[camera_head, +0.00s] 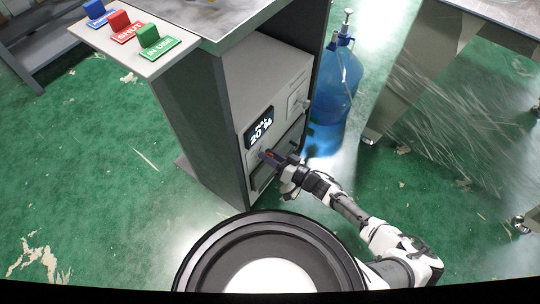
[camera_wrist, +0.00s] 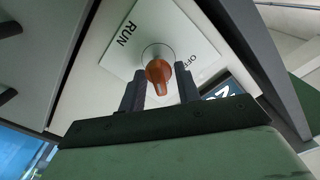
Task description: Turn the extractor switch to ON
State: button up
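The switch is an orange-red knob (camera_wrist: 159,76) on a white plate (camera_wrist: 143,30) marked RUN at the upper left and OFF at the right in the wrist view. No ON label is visible. The knob's narrow end points down in that view, toward neither word. My gripper (camera_wrist: 160,90) is open, with one dark finger on each side of the knob and small gaps visible. I cannot tell whether the fingers reach its full depth. In the head view my gripper (camera_head: 272,157) is at the front of the grey cabinet (camera_head: 262,75), below its display, and mostly hides the knob.
A lit display (camera_head: 259,128) is on the cabinet front. Blue, red and green labelled blocks (camera_head: 120,22) stand on a shelf at the upper left. A blue water bottle (camera_head: 336,85) stands right of the cabinet. A table leg (camera_head: 400,80) is farther right. Green floor lies open at left.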

jog(key=v, duration=1.3)
jog(key=shift+s+d, duration=0.3)
jog(key=shift+r, duration=0.15)
